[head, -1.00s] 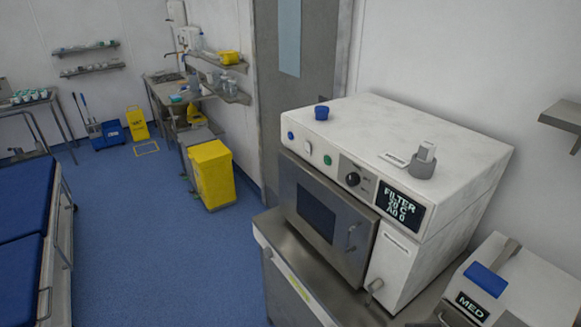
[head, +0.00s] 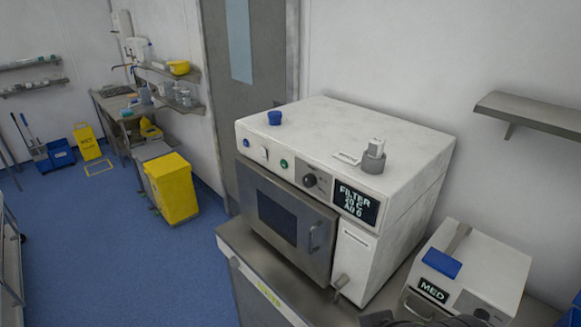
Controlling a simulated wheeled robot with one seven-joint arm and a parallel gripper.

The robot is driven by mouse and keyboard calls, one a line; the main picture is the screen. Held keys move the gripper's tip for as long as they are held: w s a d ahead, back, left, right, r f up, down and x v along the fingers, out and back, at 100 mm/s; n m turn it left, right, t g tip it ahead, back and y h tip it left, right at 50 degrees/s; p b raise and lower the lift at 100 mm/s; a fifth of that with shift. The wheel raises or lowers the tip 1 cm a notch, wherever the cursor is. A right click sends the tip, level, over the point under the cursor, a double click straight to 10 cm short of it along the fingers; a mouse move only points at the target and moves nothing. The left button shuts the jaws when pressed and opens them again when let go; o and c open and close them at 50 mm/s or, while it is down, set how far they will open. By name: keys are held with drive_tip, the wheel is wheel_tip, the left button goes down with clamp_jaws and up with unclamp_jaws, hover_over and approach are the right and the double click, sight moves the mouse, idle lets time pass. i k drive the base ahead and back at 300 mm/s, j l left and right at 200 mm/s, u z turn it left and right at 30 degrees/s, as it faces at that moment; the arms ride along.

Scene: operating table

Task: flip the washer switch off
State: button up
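The white boxy machine (head: 400,150), which seems to be the washer, stands on a steel counter. Its front has a blue button (head: 246,142), a white switch-like piece (head: 264,153), a green button (head: 284,164), a black knob (head: 310,180) and a lit display (head: 357,202) reading FILTER. I cannot tell which control is the washer switch or its position. The steel door (head: 285,222) with a dark window looks closed. My gripper is not recognisable in view; only a dark shape shows at the bottom edge, too cut off to identify.
A smaller white box labelled MED (head: 490,262) stands to the right. A grey holder (head: 374,162) and a blue cup (head: 274,118) sit on the machine. A wall shelf (head: 530,112) is at right. Blue floor (head: 110,250) is open at left; a yellow bin (head: 175,190) stands there.

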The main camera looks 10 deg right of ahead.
sight(263, 151)
drive_tip(key=i+j+u, duration=0.25)
drive_tip(key=u, duration=0.2)
drive_tip(key=i+j+u, duration=0.55)
drive_tip(key=u, duration=0.3)
drive_tip(key=i+l+u, duration=0.4)
drive_tip(key=u, duration=0.15)
drive_tip(key=i, duration=0.1)
